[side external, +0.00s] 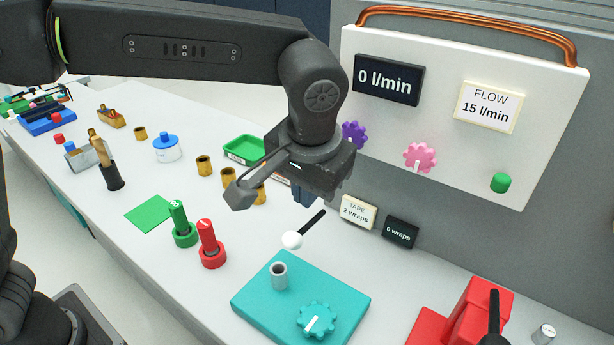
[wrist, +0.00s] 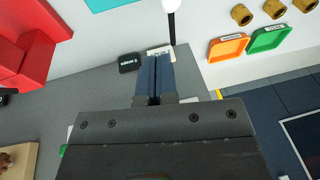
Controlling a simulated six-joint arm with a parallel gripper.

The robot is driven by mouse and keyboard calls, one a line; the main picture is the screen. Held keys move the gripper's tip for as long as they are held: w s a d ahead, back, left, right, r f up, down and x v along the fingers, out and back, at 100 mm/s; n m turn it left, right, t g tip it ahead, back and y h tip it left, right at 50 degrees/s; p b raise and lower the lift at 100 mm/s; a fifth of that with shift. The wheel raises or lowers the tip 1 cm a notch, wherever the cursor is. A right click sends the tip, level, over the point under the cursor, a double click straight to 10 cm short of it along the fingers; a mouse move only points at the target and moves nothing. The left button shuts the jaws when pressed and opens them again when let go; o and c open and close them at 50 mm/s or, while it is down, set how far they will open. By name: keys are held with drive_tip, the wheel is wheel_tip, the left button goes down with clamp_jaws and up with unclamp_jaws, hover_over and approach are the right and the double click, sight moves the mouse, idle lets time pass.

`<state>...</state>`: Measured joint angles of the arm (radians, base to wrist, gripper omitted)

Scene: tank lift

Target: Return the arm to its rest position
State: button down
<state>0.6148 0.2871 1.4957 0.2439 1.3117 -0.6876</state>
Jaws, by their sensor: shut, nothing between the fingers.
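My gripper (side external: 303,197) hangs from my arm above the back part of the white bench in the side view, near the upright white panel. In the wrist view its two dark blue fingers (wrist: 155,66) lie side by side, shut with nothing between them. In the side view the fingers are mostly hidden behind the wrist body. A black stick with a white ball end (side external: 293,240) is just below and in front of the gripper, apart from it; it also shows in the wrist view (wrist: 171,6).
A teal block (side external: 255,300) with a grey tube and knob stands in front. Red and green pegs in collars (side external: 210,254) stand left of it. A red object (side external: 468,315) is at lower right. The white panel (side external: 420,120) with knobs and displays rises behind. Brass cups (side external: 204,166) stand to the left.

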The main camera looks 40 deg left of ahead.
drive_tip(key=s+a+r+t+h, duration=0.1)
drive_tip(key=s+a+r, duration=0.15)
drive_tip(key=a, duration=0.35)
drive_tip(key=s+a+r, duration=0.2)
drive_tip(key=s+a, duration=0.1)
drive_tip(key=a, duration=0.3)
drive_tip(key=s+a+f+t, duration=0.2)
drive_tip(key=s+a+f, duration=0.3)
drive_tip(key=s+a, duration=0.4)
drive_tip(key=shift+s+a+f+t+h, duration=0.2)
drive_tip(key=shift+s+t+h, duration=0.1)
drive_tip(key=shift+s+h, duration=0.15)
